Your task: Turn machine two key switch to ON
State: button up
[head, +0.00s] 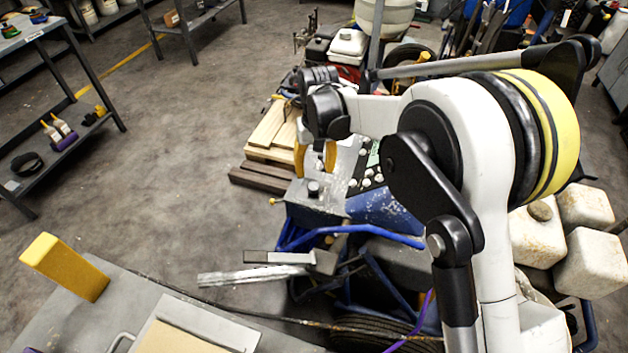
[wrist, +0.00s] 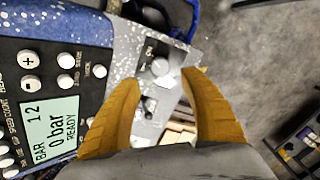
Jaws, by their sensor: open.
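My gripper (head: 316,170) hangs over the grey end of the control panel on the blue striping machine (head: 385,210). Its yellow fingers are open and empty. In the wrist view my gripper (wrist: 160,76) has a round pale knob (wrist: 160,67) between and just beyond its fingertips, with small lettering like "ON" beside it. A second small switch (wrist: 150,104) sits between the fingers, partly shadowed. I cannot tell for sure which one is the key switch, or its exact setting. A dark knob (head: 313,188) stands on the grey box in the head view. The display (wrist: 50,128) reads "12", "0 bar", "READY".
Several pale buttons (wrist: 66,61) lie left of the fingers in the wrist view. Wooden boards (head: 270,125) are stacked behind the panel. Blue tubing (head: 350,230) and a grey lever (head: 290,258) are in front. Open floor (head: 180,170) lies to the left.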

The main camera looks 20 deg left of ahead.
aim_at(318, 186)
jog(key=shift+w+r, duration=0.1)
jog(key=shift+r, duration=2.25)
jog(key=shift+d, duration=0.1)
jog(key=s+d+r+m+t, duration=0.1)
jog(key=d+r, duration=0.4)
jog(key=d, duration=0.3)
jog(key=d+r+m+t+y, duration=0.1)
jog(key=d+r, duration=0.3)
jog(key=d, duration=0.4)
jog(key=s+d+r+m+t, duration=0.1)
jog(key=d+r, duration=0.4)
jog(key=d, duration=0.3)
jog(key=s+d+f+m+t, duration=0.1)
jog(key=s+d+m+t, duration=0.1)
jog(key=s+d, duration=0.5)
jog(key=s+d+f+m+t+h, duration=0.1)
jog(key=s+d+m+t, duration=0.1)
jog(key=s+d, duration=0.6)
jog(key=d, duration=0.5)
jog(key=shift+m, duration=0.3)
